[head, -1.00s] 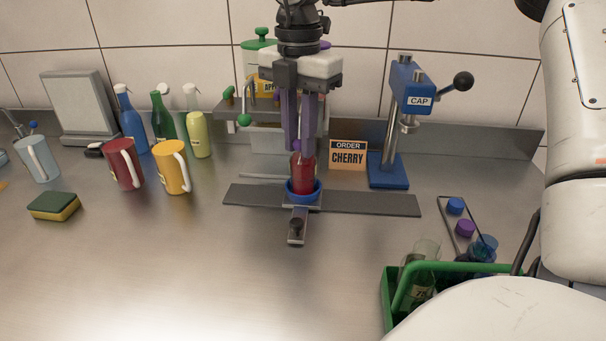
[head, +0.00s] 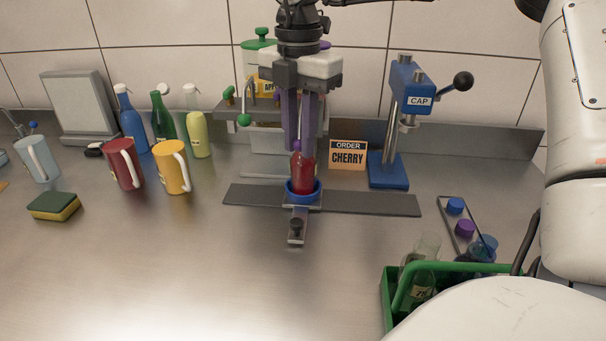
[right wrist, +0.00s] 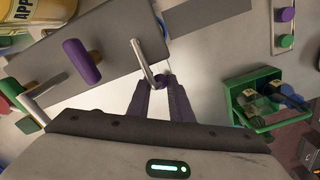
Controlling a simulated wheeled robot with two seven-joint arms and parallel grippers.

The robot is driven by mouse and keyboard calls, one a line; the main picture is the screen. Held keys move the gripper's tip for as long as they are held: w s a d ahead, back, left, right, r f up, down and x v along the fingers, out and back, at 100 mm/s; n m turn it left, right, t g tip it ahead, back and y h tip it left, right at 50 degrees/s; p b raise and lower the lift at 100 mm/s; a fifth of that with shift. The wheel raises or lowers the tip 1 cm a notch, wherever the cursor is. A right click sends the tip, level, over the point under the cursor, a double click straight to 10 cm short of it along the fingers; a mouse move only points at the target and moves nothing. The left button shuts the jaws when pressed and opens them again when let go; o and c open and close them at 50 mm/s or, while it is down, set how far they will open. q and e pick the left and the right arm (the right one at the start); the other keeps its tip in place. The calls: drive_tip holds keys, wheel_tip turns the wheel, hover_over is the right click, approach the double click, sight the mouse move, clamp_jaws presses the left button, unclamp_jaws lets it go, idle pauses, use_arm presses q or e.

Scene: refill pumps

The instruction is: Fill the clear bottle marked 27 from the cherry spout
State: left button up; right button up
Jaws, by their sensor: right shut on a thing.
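A bottle full of red liquid (head: 303,172) stands upright in a blue ring holder (head: 303,196) in front of the dispenser; its number is not readable. In the right wrist view the fingertips (right wrist: 166,84) meet beside the silver cherry spout (right wrist: 143,62). A purple handle (right wrist: 82,60) is to its left. The order sign (head: 348,155) reads CHERRY. My left gripper is not in view.
A blue cap press (head: 388,172) stands right of the sign. A green crate (head: 388,300) with bottles is at front right, beside loose caps (head: 455,206). The front middle is clear.

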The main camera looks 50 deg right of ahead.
drive_tip(key=shift+s+f, duration=0.1)
wheel_tip(320, 180, up, 5)
drive_tip(key=p, duration=0.3)
drive_tip(key=shift+f, duration=0.1)
drive_tip(key=o, duration=0.9)
drive_tip(key=shift+d+f, duration=0.1)
drive_tip(key=shift+f, duration=0.2)
drive_tip(key=shift+s+a+r+p, duration=0.5)
drive_tip(key=shift+a+r, duration=0.15)
drive_tip(key=shift+r, duration=0.55)
drive_tip(key=shift+s+a+r+p, duration=0.35)
drive_tip(key=shift+s+a+r, duration=0.25)
drive_tip(key=shift+r, duration=0.55)
drive_tip(key=shift+s+a+r+p, duration=0.45)
drive_tip(key=shift+a+r, duration=0.3)
drive_tip(key=shift+r, duration=0.45)
drive_tip(key=shift+w, duration=0.1)
